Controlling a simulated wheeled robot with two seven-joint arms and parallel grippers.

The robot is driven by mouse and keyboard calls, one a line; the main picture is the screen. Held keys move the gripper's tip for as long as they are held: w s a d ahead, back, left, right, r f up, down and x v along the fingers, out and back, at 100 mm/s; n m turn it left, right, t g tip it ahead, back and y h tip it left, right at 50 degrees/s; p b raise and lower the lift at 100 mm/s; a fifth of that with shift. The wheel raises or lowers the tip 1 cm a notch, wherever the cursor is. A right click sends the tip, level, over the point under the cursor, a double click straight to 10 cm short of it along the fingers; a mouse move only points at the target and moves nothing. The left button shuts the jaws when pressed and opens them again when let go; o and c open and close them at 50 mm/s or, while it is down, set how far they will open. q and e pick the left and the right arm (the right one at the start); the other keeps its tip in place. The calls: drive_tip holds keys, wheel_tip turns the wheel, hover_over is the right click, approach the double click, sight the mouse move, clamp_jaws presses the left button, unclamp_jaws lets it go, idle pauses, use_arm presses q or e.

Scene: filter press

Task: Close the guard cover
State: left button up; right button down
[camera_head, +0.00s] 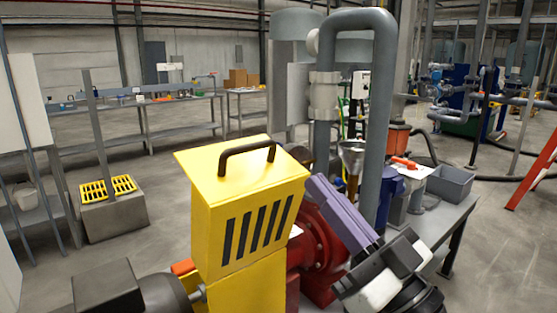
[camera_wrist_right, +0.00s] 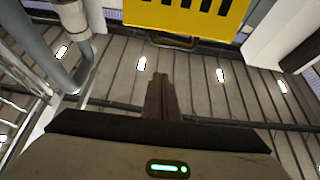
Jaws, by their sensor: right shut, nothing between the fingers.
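The guard cover (camera_head: 243,205) is a yellow box with dark slots in its front and a black handle (camera_head: 247,157) on top. It sits over a yellow lower housing (camera_head: 250,287), and I cannot tell from here how far it is open. My right gripper (camera_head: 316,182) is shut and empty, just right of the cover, with its purple fingers pointing up and left. In the right wrist view, the fingertips (camera_wrist_right: 161,80) are below the cover (camera_wrist_right: 185,16) and its handle (camera_wrist_right: 172,42), with a visible gap. My left gripper is not in view.
A red pump casing (camera_head: 318,250) is behind the right fingers. A thick grey pipe (camera_head: 383,120) rises behind them. A bench with a grey bin (camera_head: 450,183) stands to the right. A concrete block with a yellow grate (camera_head: 107,188) is on the left; open floor lies between.

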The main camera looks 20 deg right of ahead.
sight(277, 183)
drive_tip(key=w+a+r, duration=0.1)
drive_tip(key=w, duration=0.2)
drive_tip(key=w+a+p, duration=0.1)
drive_tip(key=w, duration=0.2)
drive_tip(key=w+a+r+p, duration=0.1)
drive_tip(key=w, duration=0.3)
drive_tip(key=shift+a+r, duration=0.25)
drive_tip(key=shift+r, duration=0.05)
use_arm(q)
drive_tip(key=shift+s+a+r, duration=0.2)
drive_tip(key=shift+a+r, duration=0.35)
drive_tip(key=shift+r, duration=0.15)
use_arm(e)
drive_tip(key=shift+w, duration=0.1)
